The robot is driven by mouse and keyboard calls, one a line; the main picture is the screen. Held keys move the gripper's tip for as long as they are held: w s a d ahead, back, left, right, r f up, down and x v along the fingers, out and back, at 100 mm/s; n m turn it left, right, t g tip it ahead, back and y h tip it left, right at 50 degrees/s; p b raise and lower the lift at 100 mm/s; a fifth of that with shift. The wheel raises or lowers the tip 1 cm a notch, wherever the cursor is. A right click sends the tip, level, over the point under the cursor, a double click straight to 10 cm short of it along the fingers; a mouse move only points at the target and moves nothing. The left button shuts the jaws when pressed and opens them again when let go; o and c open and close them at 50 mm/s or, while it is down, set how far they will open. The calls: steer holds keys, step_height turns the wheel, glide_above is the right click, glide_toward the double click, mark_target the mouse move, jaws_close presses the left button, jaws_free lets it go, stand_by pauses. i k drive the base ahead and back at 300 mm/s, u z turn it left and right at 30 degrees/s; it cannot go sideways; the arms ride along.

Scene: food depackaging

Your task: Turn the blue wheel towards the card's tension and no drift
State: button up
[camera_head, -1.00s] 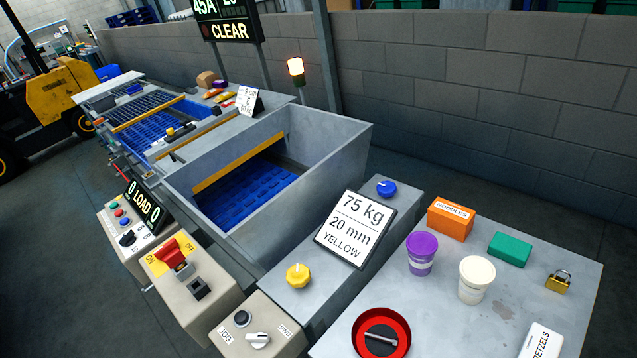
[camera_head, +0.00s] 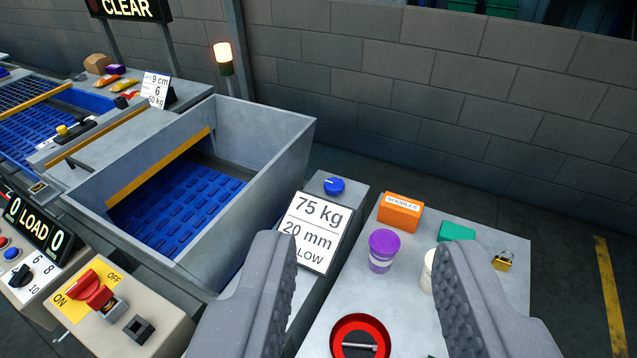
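The blue wheel (camera_head: 334,186) is a small round knob with a pale mark on top. It sits on the grey ledge beyond the card. The card (camera_head: 311,230) leans on the same ledge and reads 75 kg, 20 mm; its last line is partly covered by my left finger, leaving "LOW". My gripper (camera_head: 362,290) is open and empty, its two grey fingers wide apart at the bottom of the picture. It is nearer to me than the wheel and not touching it.
A grey table on the right holds an orange noodles box (camera_head: 400,213), a purple cup (camera_head: 382,250), a white cup (camera_head: 428,272), a green block (camera_head: 457,231), a padlock (camera_head: 503,261) and a red dish (camera_head: 336,333). A deep grey hopper (camera_head: 268,145) stands left of the wheel.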

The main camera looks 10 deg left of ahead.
mark_target(333, 186)
steer(key=u, duration=0.1)
steer(key=i, duration=1)
steer(key=z, duration=0.1)
